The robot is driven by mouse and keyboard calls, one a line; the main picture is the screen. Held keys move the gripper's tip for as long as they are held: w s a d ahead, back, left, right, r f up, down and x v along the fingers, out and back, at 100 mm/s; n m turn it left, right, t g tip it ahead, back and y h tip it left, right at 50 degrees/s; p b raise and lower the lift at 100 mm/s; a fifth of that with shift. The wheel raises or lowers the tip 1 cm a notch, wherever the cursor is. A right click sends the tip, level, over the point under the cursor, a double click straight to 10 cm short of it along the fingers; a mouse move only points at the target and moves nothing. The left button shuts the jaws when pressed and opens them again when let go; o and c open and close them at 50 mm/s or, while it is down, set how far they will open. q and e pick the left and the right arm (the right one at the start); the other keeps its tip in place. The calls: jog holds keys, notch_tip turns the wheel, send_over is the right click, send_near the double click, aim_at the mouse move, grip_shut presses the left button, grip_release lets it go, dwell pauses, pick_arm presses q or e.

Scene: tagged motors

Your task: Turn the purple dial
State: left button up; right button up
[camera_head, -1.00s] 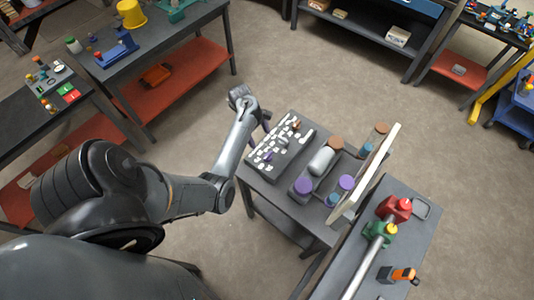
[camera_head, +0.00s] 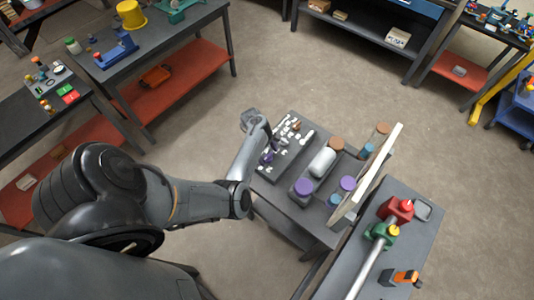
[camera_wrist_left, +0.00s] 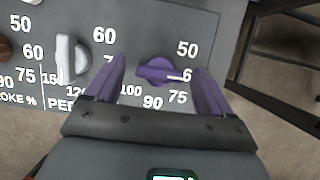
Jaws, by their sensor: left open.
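The purple dial (camera_wrist_left: 157,70) sits on a grey panel (camera_wrist_left: 170,20) with white printed numbers; its white pointer line is toward the right, near a 6. My left gripper (camera_wrist_left: 160,68) is open, with one finger to each side of the dial and a visible gap on both sides. In the head view my left gripper (camera_head: 268,146) reaches down over the panel on the small table, and the purple dial (camera_head: 266,157) shows beside its fingers. My right gripper is not in view.
A white dial (camera_wrist_left: 72,53) is left of the purple one on the panel. Open floor lies behind the table.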

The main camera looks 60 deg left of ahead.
pick_arm(q)
jog(key=c, duration=1.1)
jog(key=shift+o, duration=0.2)
jog(key=shift+m, duration=0.3)
jog(key=shift+a+r+m+g+p, duration=0.15)
jog(key=shift+m+g+p, duration=0.25)
jog(key=shift+m+p, duration=0.4)
jog(key=shift+m+g+p, duration=0.3)
jog(key=shift+m+p, duration=0.1)
jog(key=shift+m, duration=0.4)
jog(key=m+g+p, duration=0.1)
jog(key=m, duration=0.2)
jog(key=shift+w+h, duration=0.1)
jog(key=shift+h, duration=0.2)
jog(key=shift+w+m+g, duration=0.1)
jog(key=shift+m+g, duration=0.3)
jog(key=shift+m, duration=0.5)
jog(key=shift+p, duration=0.3)
